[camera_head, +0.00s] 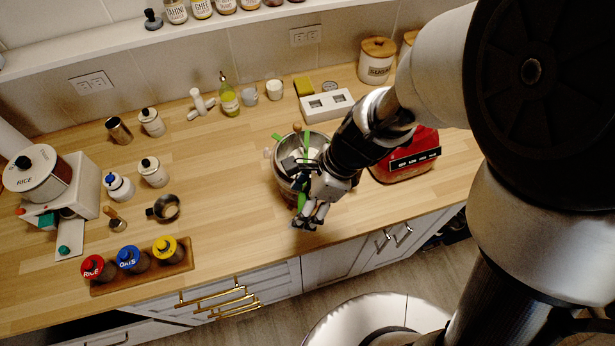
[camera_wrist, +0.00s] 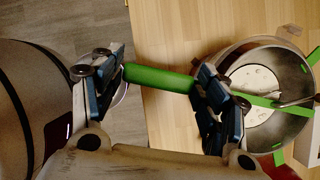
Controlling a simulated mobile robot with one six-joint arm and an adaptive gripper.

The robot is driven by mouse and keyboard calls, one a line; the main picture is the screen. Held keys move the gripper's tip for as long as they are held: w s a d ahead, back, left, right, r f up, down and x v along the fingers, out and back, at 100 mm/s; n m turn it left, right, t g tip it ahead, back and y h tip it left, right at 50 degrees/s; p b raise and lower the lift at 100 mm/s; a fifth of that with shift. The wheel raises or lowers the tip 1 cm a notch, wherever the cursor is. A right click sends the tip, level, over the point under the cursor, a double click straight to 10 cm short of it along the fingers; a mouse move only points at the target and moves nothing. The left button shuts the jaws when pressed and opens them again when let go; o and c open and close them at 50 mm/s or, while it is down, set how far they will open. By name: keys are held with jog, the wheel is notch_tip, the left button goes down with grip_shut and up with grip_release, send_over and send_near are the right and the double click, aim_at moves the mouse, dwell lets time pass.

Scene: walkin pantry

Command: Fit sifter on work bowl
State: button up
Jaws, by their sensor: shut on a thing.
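A steel bowl (camera_head: 284,178), apparently the work bowl, stands near the counter's front, left of the red appliance. In the wrist view the bowl (camera_wrist: 297,71) lies right of my gripper (camera_wrist: 158,82), with green strips (camera_wrist: 262,101) and a pale round patch (camera_wrist: 253,85) inside. My gripper is shut on a green handle (camera_wrist: 160,77) lying crosswise between its fingers, apparently the sifter's. In the head view my gripper (camera_head: 306,214) is over the bowl's near side and hides part of it. How the handle joins the sifter, and whether the sifter touches the bowl, I cannot tell.
The red appliance (camera_head: 405,160) stands close on the right. A metal cup (camera_head: 166,208) and a rack of lidded jars (camera_head: 188,261) are to the left. Counter between cup and bowl is clear.

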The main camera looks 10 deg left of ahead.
jog(key=shift+f, duration=0.15)
jog(key=o, duration=1.4)
jog(key=shift+o, duration=0.2)
jog(key=v, duration=1.2)
jog(key=s+d+r+n+t+h+b, duration=0.1)
jog(key=s+d+n+t+h+b, duration=0.1)
jog(key=d+n, duration=0.6)
jog(key=s+d+r+n+t+h+b, duration=0.1)
jog(key=s+d+n+t+h+b, duration=0.1)
jog(key=s+d+n, duration=0.4)
jog(key=d+n+t+b, duration=0.1)
jog(key=d+t, duration=0.1)
jog(key=d, duration=0.2)
jog(key=shift+d+r+n, duration=0.15)
jog(key=shift+r+n, duration=0.1)
jog(key=shift+n, duration=0.15)
